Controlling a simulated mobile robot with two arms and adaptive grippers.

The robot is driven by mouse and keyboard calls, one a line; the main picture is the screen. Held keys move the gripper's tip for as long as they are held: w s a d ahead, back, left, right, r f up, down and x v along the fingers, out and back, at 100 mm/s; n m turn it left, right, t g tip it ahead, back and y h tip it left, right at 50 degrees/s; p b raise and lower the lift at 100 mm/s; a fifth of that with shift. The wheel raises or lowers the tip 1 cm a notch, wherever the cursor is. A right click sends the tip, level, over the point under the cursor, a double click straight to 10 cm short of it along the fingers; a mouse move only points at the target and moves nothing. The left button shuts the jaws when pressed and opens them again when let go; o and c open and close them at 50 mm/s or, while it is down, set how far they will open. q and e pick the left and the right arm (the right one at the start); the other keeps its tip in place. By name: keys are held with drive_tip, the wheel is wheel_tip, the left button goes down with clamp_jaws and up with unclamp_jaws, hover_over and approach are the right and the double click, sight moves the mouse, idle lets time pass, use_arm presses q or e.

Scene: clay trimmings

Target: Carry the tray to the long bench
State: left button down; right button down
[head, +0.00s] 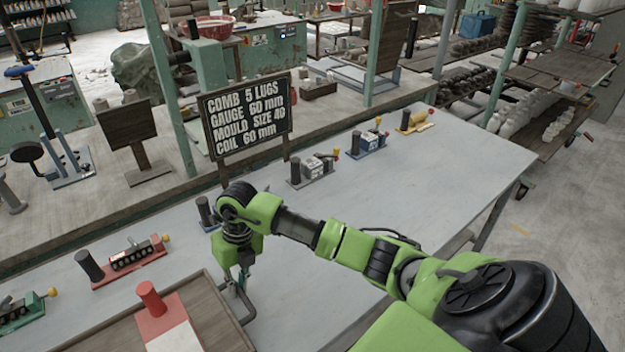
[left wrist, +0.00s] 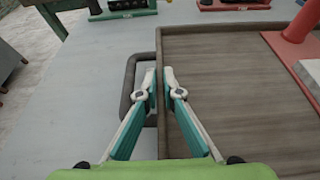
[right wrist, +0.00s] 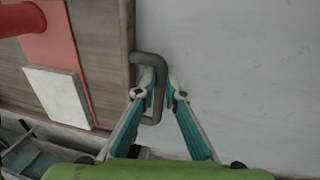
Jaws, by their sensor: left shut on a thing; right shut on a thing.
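The brown wooden tray (head: 215,312) is at the bottom left of the head view, over the long pale grey bench (head: 420,190). I cannot tell whether it touches the bench top. It bears a red base with a red post (head: 152,298) and a white slab (head: 178,338). My right gripper (head: 241,284) is shut on the tray's grey right handle, which also shows in the right wrist view (right wrist: 152,57). My left gripper (left wrist: 159,72) is outside the head view. In the left wrist view its fingers straddle the tray's left edge beside the grey left handle (left wrist: 127,95).
A red-based fixture (head: 130,262) and a green one (head: 22,312) stand behind the tray. Several more fixtures, including a yellow one (head: 415,121), line the bench's far edge. A black lettered sign (head: 247,115) stands behind. The bench's right part is clear.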

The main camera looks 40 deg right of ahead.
use_arm(q)
drive_tip(key=shift+a+f+b, duration=0.1)
drive_tip(key=shift+f+b, duration=0.5)
drive_tip(key=shift+f, duration=0.05)
use_arm(e)
drive_tip(key=shift+d+f, duration=0.15)
drive_tip(key=shift+f, duration=0.6)
use_arm(q)
drive_tip(key=c, duration=2.6)
unclamp_jaws()
drive_tip(key=shift+f, duration=0.2)
use_arm(e)
drive_tip(key=c, duration=2.5)
unclamp_jaws()
drive_tip(key=shift+f, duration=0.15)
use_arm(q)
drive_tip(key=o, duration=0.4)
drive_tip(key=shift+r, duration=0.1)
use_arm(e)
drive_tip(key=o, duration=0.4)
drive_tip(key=shift+s, duration=0.1)
use_arm(q)
drive_tip(key=shift+s, duration=0.1)
drive_tip(key=v, duration=1.1)
drive_tip(key=shift+s+r, duration=0.2)
drive_tip(key=shift+s, duration=0.15)
use_arm(e)
drive_tip(key=shift+r, duration=0.2)
wheel_tip(320, 180, up, 12)
drive_tip(key=d, duration=0.2)
